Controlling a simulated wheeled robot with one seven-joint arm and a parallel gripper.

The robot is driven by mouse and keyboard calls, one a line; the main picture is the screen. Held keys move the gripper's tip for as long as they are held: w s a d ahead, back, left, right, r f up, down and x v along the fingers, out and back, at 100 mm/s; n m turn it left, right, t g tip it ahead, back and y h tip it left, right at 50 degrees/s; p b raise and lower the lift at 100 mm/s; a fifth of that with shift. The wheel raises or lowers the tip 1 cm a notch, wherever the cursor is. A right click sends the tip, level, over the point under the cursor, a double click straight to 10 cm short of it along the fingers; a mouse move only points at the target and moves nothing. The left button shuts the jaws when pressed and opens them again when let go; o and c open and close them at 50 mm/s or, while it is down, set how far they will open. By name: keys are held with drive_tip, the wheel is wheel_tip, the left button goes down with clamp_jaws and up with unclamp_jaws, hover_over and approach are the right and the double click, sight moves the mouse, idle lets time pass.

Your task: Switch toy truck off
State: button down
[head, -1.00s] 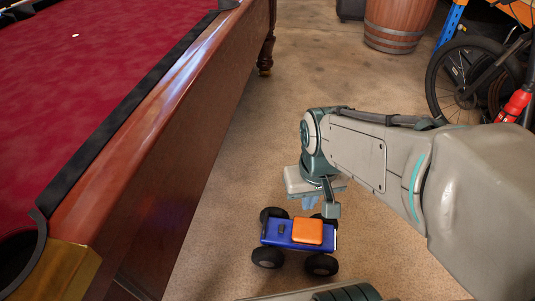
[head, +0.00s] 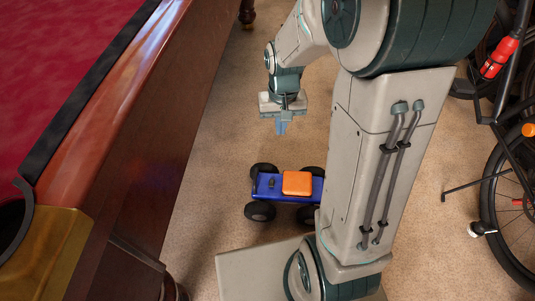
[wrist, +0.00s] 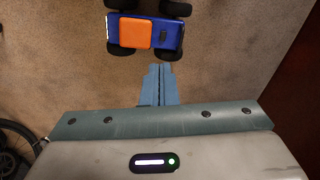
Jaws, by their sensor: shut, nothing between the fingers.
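The toy truck (head: 267,187) is blue with an orange block on top and black wheels. It stands on the floor below and in front of my gripper in the head view, its right end hidden behind my arm. A small dark switch (head: 271,183) sits on its blue top, left of the orange block. In the wrist view the truck (wrist: 151,46) is at the top, with the dark switch (wrist: 163,36) right of the orange block. My gripper (head: 282,128) is shut and empty, apart from the truck. Its blue fingers (wrist: 160,68) point toward the truck in the wrist view.
A pool table (head: 130,150) with red cloth and wooden sides stands along the left. A bicycle (head: 510,190) stands at the right, with a red bottle (head: 497,57) near it. The brown floor around the truck is clear.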

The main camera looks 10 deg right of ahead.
drive_tip(key=m+g, duration=0.1)
hover_over(272, 185)
wheel_tip(272, 185, down, 12)
drive_tip(key=w+d+f+m+g, duration=0.1)
drive_tip(key=w+f, duration=0.2)
drive_tip(key=f, duration=1.3)
drive_tip(key=f+b, duration=0.1)
drive_tip(key=f, duration=0.3)
drive_tip(key=s+f+b, duration=0.1)
drive_tip(key=f+b, duration=0.1)
drive_tip(key=f, duration=0.3)
drive_tip(key=s+f+b, duration=0.1)
drive_tip(key=f+b, duration=0.1)
drive_tip(key=f, duration=0.2)
drive_tip(key=shift+s+a+f, duration=0.1)
drive_tip(key=shift+a+f, duration=0.2)
drive_tip(key=shift+a, duration=0.1)
